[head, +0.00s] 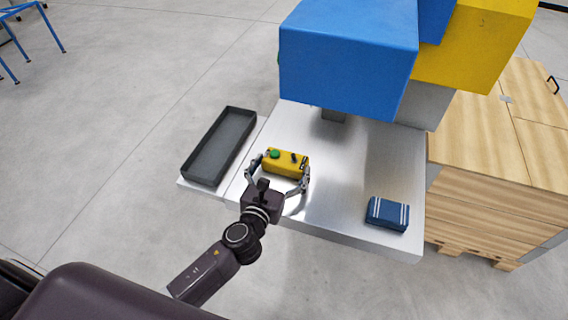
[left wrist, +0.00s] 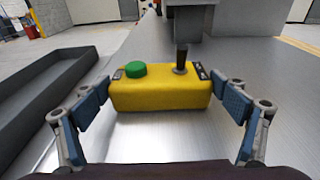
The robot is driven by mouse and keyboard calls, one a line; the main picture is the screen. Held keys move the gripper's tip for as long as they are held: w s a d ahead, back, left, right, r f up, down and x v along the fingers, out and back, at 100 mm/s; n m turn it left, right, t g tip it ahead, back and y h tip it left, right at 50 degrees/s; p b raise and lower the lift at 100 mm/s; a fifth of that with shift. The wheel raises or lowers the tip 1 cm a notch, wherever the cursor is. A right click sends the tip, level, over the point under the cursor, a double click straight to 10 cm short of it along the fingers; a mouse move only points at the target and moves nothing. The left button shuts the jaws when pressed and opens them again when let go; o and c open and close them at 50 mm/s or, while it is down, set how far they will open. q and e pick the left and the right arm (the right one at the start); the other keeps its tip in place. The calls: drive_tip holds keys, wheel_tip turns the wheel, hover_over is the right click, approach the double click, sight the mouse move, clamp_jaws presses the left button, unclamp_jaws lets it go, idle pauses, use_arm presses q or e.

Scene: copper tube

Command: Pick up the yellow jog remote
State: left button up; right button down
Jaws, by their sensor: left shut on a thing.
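The yellow jog remote (head: 286,163) is a small box with a green button and a black joystick on top. It is at the left part of the metal table. My left gripper (head: 280,175) has its fingers on both ends of the remote. In the left wrist view the remote (left wrist: 162,95) sits between the blue finger pads of my left gripper (left wrist: 165,103). I cannot tell whether the remote is touching the table or slightly above it. My right gripper is not in view.
A dark empty tray (head: 187,176) lies along the table's left edge. A large blue machine head (head: 345,65) overhangs the back. A wooden crate (head: 500,150) stands right.

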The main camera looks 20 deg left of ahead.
use_arm(q)
drive_tip(key=shift+r, duration=0.5)
wheel_tip(320, 180, up, 19)
drive_tip(key=p, duration=0.2)
drive_tip(key=shift+p, duration=0.55)
drive_tip(key=shift+f, duration=0.1)
drive_tip(key=b, duration=0.4)
hover_over(282, 164)
wheel_tip(282, 164, down, 6)
drive_tip(key=shift+f, duration=0.15)
idle(1.1)
